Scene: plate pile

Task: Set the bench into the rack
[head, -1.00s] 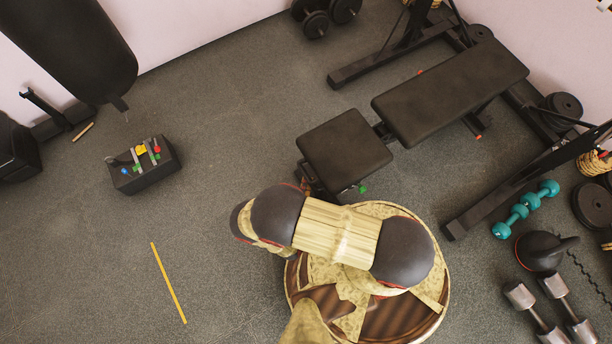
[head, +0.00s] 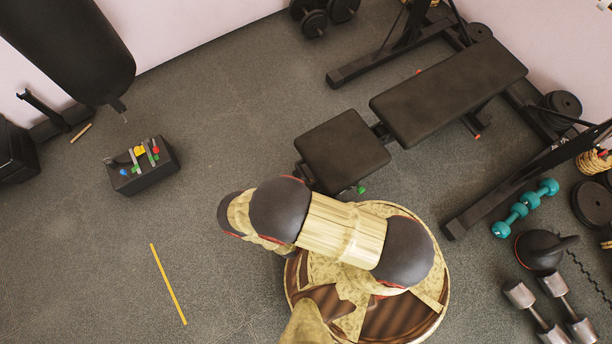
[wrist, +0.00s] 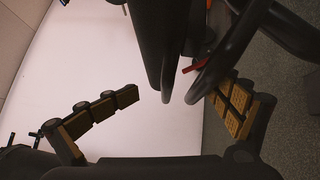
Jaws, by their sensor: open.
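In the head view the bench is black and flat-padded, with a square seat pad (head: 343,150) and a longer back pad (head: 450,92). The black rack (head: 520,175) stands around the back pad's right end, with frame parts above and below it. In the wrist view my gripper (wrist: 178,95) is open, its two tan-padded fingers spread wide. Dark shapes and a small red part (wrist: 200,66) show between and beyond the fingers. I cannot tell which part of the bench or rack they are. My gripper is not visible in the head view.
Teal dumbbells (head: 525,208), a kettlebell (head: 540,250) and grey dumbbells (head: 535,310) lie at the right. A black box (head: 143,168) with coloured items and a yellow strip (head: 168,284) are on the left floor. A punching bag (head: 75,45) hangs upper left.

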